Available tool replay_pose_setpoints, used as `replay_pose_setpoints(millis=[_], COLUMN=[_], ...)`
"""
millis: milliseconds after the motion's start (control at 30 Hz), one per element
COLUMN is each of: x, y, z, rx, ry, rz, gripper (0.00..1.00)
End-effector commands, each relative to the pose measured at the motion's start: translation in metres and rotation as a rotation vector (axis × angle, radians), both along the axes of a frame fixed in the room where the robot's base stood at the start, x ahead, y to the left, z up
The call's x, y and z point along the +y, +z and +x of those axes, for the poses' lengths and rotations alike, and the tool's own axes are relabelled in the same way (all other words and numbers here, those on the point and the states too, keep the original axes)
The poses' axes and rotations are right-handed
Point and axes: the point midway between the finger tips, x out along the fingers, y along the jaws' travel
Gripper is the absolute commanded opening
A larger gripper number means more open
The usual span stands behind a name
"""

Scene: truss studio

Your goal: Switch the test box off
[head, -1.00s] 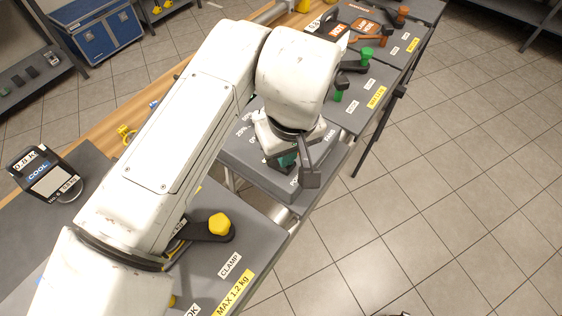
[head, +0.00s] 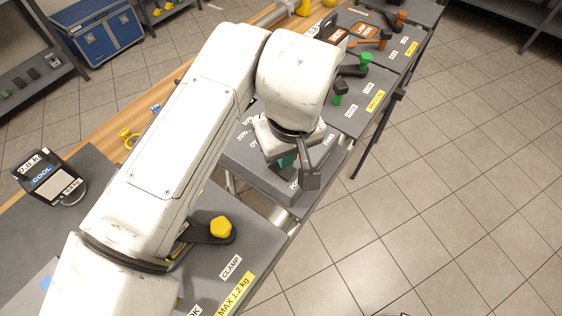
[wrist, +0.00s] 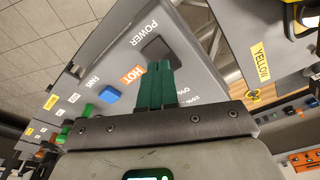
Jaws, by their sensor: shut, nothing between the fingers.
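The test box (head: 262,181) is a grey sloped panel below my wrist in the head view, largely hidden by my arm. In the wrist view its panel (wrist: 192,72) carries a black POWER switch (wrist: 158,48), an orange HOT label (wrist: 132,73) and a blue button (wrist: 109,95) near the word FANS. My gripper (wrist: 158,68) has green fingers, shut together and empty. Their tips overlap the near edge of the black switch; I cannot tell whether they touch it. In the head view the green fingers (head: 287,160) show only partly.
A yellow knob (head: 220,227) stands on the nearer clamp panel. Green knobs (head: 365,58) and orange parts (head: 368,31) are on panels beyond the box. A COOL unit (head: 48,178) is at left. Tiled floor (head: 450,200) is clear at right.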

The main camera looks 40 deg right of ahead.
Motion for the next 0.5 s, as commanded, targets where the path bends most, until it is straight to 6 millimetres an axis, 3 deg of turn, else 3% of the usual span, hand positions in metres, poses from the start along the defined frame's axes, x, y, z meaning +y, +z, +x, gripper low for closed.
replay_pose_setpoints(millis=[500], x=[0.000], y=[0.041], z=[0.000], rx=[0.000], ry=[0.001], rz=[-0.001], gripper=[0.00])
